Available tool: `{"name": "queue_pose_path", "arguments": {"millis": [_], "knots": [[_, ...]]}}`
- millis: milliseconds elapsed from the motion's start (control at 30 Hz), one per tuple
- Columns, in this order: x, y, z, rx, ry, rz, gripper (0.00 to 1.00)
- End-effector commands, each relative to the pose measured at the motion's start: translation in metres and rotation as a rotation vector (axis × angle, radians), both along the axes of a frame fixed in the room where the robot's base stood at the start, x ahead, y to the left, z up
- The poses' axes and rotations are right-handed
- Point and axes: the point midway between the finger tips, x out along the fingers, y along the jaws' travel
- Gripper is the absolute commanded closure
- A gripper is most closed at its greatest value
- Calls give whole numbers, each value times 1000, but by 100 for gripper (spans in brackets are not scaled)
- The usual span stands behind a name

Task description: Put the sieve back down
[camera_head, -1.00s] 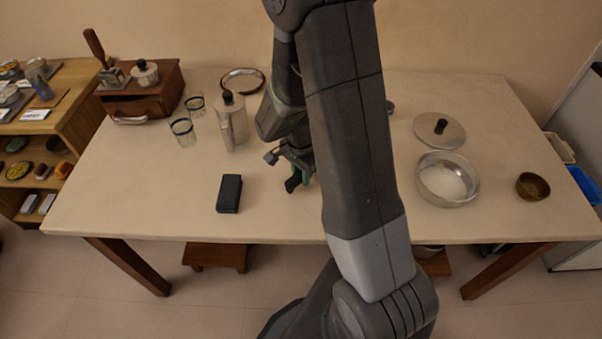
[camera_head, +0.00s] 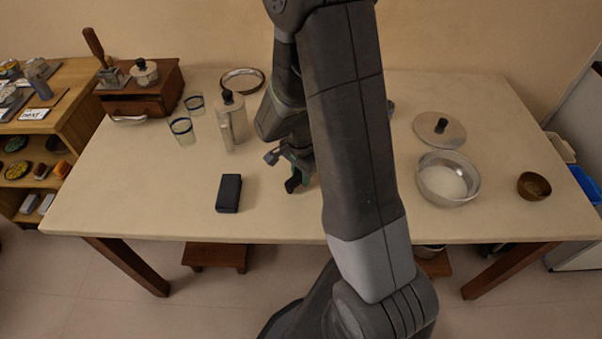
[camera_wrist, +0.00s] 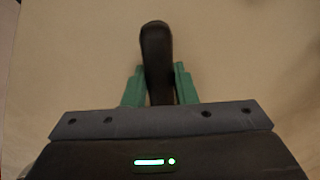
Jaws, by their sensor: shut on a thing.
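My gripper (camera_wrist: 158,88) is shut on a dark, rounded handle (camera_wrist: 156,45) between its green fingers in the wrist view. I take this to be the sieve's handle; its bowl or mesh cannot be made out. In the head view my gripper (camera_head: 297,178) is low over the middle of the table, with the dark handle end showing below it. My arm hides the area just right of it. I cannot tell whether the sieve touches the table.
At right are a bowl of white powder (camera_head: 446,182), a lid (camera_head: 440,131) and a brown bowl (camera_head: 534,186). The front left is clear.

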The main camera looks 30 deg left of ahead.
Motion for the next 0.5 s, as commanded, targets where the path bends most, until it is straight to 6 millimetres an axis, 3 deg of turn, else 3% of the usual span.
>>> {"name": "queue_pose_path", "arguments": {"millis": [500], "knots": [[0,0,-8,0,0,0,100]]}}
